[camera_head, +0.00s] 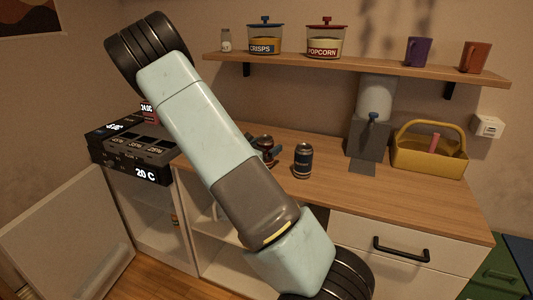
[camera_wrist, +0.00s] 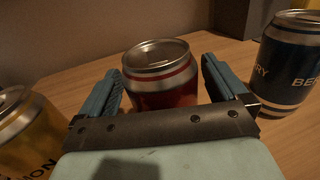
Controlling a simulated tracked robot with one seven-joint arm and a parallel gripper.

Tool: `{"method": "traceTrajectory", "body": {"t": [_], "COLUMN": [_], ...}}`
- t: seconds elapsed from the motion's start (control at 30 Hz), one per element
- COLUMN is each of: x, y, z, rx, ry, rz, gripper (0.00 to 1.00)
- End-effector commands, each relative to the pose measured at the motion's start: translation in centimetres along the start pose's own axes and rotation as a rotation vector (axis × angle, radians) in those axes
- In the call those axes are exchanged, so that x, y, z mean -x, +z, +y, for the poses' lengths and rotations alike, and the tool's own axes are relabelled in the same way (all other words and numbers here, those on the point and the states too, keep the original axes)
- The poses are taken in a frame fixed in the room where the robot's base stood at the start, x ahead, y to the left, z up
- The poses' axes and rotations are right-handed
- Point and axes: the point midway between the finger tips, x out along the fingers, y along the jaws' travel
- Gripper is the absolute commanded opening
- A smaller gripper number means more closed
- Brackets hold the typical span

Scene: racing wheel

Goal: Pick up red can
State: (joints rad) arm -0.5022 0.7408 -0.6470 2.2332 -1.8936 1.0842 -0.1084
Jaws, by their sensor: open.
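The red can (camera_wrist: 165,92) stands upright on the wooden counter in the wrist view, with a silver top and a dark red body. My gripper (camera_wrist: 162,72) is open, with one blue-grey finger on each side of the can. I cannot tell whether either finger touches it. The can's lower part is hidden behind the gripper's dark crossbar. In the head view the red can (camera_head: 265,140) shows only in part behind my arm, with the blue fingers beside it.
A dark blue can (camera_wrist: 290,65) stands close on the right, also in the head view (camera_head: 303,161). A yellow can (camera_wrist: 25,135) stands at left. A dispenser (camera_head: 369,135) and a yellow basket (camera_head: 430,158) are further right. A shelf (camera_head: 350,62) hangs above the counter (camera_head: 400,205).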

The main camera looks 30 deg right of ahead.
Motion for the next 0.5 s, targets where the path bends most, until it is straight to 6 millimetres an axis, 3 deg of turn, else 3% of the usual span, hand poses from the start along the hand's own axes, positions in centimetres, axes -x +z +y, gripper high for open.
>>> {"method": "traceTrajectory", "body": {"t": [0.1,0.33,0.5], "x": [-1.29,-1.51,-1.51], "y": [-0.03,-0.02,-0.01], "z": [-0.09,-0.07,-0.08], "rx": [0.001,0.0,0.0], "ry": [-0.002,-0.001,-0.001], "rz": [0.0,0.001,0.0], "gripper": [0.99,0.99,0.84]}}
